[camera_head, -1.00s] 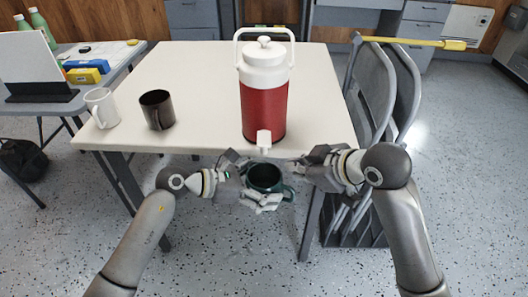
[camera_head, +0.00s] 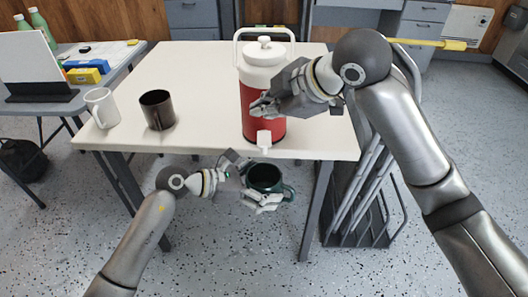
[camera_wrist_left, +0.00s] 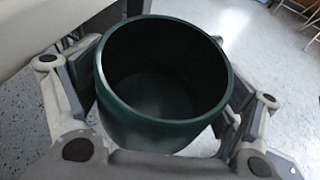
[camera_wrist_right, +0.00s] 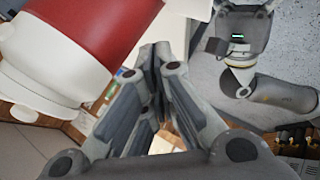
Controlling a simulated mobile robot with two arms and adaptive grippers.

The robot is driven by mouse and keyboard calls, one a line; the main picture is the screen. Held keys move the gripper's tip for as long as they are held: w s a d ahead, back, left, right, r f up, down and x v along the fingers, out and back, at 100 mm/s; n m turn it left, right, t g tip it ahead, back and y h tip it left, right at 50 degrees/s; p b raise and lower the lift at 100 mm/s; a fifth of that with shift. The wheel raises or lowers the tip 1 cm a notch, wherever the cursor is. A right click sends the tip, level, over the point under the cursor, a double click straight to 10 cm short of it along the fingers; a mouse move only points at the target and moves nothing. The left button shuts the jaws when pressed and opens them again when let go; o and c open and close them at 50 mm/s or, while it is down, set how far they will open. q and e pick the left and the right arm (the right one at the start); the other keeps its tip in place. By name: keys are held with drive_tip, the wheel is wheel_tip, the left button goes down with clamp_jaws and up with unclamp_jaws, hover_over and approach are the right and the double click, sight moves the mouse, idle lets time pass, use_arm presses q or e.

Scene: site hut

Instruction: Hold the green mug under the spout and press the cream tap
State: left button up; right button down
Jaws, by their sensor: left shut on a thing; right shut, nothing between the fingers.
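The green mug (camera_head: 264,178) is held upright in my left gripper (camera_head: 250,185), just off the table's front edge and below the tap. In the left wrist view the mug (camera_wrist_left: 160,85) sits between both fingers, and its inside looks empty. The cream tap (camera_head: 264,138) sticks out low on the front of the red and white drinks jug (camera_head: 262,75). My right gripper (camera_head: 262,106) is shut and empty, in front of the jug's red body and above the tap. In the right wrist view the jug (camera_wrist_right: 75,45) is beside the shut fingers (camera_wrist_right: 155,60).
The jug stands at the front edge of the cream table (camera_head: 200,80). A white mug (camera_head: 102,107) and a dark mug (camera_head: 157,109) stand at the table's left. Folded grey chairs (camera_head: 360,205) lean at the table's right side, partly behind my right arm.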

sight(259, 139)
drive_tip(key=shift+f, duration=2.8)
drive_tip(key=shift+f, duration=0.65)
idle(4.6)
